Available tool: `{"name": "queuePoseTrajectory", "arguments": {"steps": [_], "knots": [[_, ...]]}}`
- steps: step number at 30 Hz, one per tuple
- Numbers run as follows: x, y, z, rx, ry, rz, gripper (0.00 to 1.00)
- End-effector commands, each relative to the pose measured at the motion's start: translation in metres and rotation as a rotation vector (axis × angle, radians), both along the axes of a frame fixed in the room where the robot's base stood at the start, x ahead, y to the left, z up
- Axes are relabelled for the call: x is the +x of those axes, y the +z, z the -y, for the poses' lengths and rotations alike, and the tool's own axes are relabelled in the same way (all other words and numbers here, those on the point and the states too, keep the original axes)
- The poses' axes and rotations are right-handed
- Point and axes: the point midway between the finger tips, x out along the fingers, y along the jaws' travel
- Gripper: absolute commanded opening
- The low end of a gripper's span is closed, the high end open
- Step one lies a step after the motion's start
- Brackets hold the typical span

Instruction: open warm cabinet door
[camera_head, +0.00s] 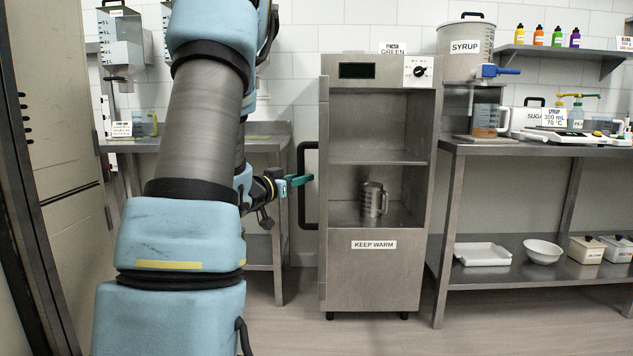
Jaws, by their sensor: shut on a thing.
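The steel warm cabinet (375,275), labelled KEEP WARM, stands upright in the middle of the head view. Its upper front shows open, with shelves and a metal jug (373,199) visible inside. The door (323,200) appears as a narrow strip seen nearly edge-on at the cabinet's left side. A black bracket-shaped handle (302,212) sticks out to the left of it. My gripper (299,181), with green fingers, comes from the left and is shut on the handle's upright bar. The exact finger contact is small in view.
A steel table (440,143) on the right holds a syrup dispenser (465,60) and scales. A lower shelf bears a white tray (482,254) and bowl (543,251). Another table (270,143) stands behind my arm. The floor before the cabinet is clear.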

Motion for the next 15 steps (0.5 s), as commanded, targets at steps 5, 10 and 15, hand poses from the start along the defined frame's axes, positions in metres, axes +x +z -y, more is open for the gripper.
{"name": "queuePoseTrajectory", "arguments": {"steps": [5, 10, 15], "knots": [[0.005, 0.003, -0.013, -0.001, 0.004, 0.007, 0.0], [0.006, 0.003, -0.016, -0.001, 0.002, 0.008, 0.0], [0.006, 0.004, -0.016, -0.002, 0.002, 0.009, 0.0]]}}
